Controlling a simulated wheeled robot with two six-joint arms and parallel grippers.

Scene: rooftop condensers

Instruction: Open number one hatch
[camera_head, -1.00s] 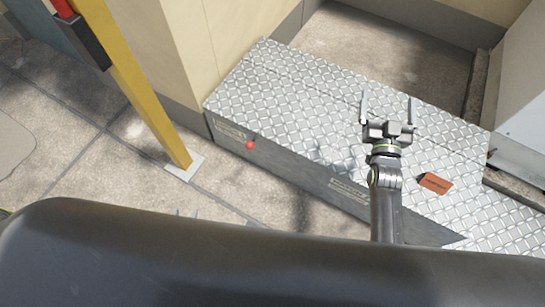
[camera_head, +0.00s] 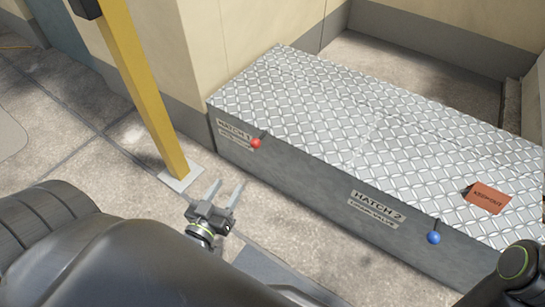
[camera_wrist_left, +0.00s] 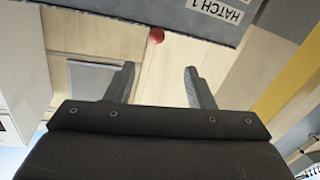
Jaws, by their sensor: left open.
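Hatch 1 is the left part of a low box with a diamond-plate top (camera_head: 290,85). Its front carries a "HATCH 1" label (camera_head: 234,131) and a red ball knob (camera_head: 256,143). The hatch is shut. My left gripper (camera_head: 228,190) is open and empty, in front of and below the red knob, apart from it. In the left wrist view the red knob (camera_wrist_left: 156,35) shows beyond and between the open fingers (camera_wrist_left: 160,85), with part of the "HATCH 1" label (camera_wrist_left: 215,8) upside down. A dark arm link of mine is at the lower right; no right gripper shows.
Hatch 2, with its label (camera_head: 378,203) and blue ball knob (camera_head: 434,238), is on the right of the same box. An orange tag (camera_head: 487,198) lies on top. A yellow post (camera_head: 150,90) stands left of the box. Bare paving lies between post and box.

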